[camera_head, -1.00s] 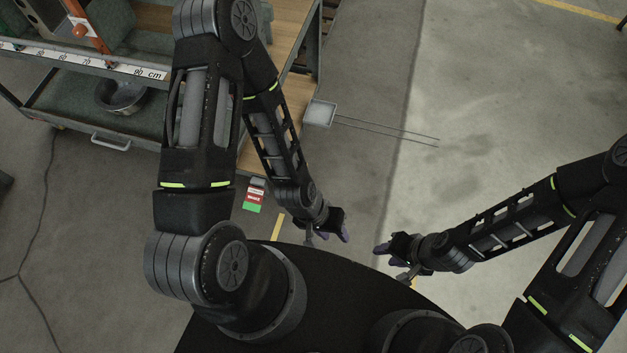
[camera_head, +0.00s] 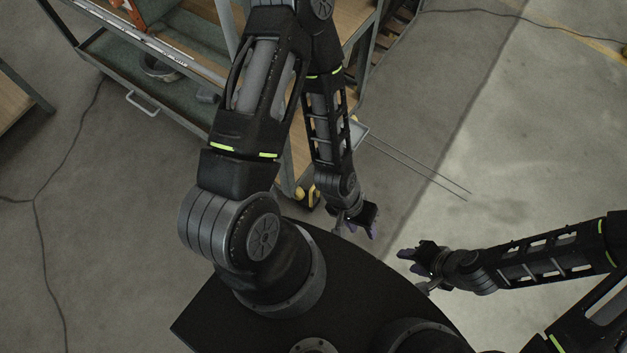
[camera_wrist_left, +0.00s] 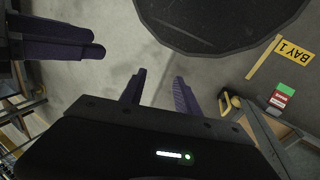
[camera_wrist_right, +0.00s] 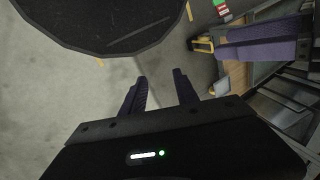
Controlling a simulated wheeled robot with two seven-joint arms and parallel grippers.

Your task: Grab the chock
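I cannot pick out the chock for sure in any view. Small yellow pieces (camera_head: 314,195) show by the foot of the bench in the head view, partly hidden by my left arm. Yellow pieces also show in the left wrist view (camera_wrist_left: 230,101) and the right wrist view (camera_wrist_right: 203,45); I cannot tell whether they are casters or a chock. My left gripper (camera_head: 368,231) is open and empty over the floor; its parted fingers show in the left wrist view (camera_wrist_left: 159,85). My right gripper (camera_head: 408,260) is also open and empty (camera_wrist_right: 160,83).
A metal cart with a green-lined tray (camera_head: 125,60) stands at upper left, beside a wooden-topped bench. A bracket with two long thin rods (camera_head: 415,165) sticks out from the bench. A red-and-green box (camera_wrist_left: 281,98) lies by a BAY 1 floor marking (camera_wrist_left: 293,52). Floor at right is clear.

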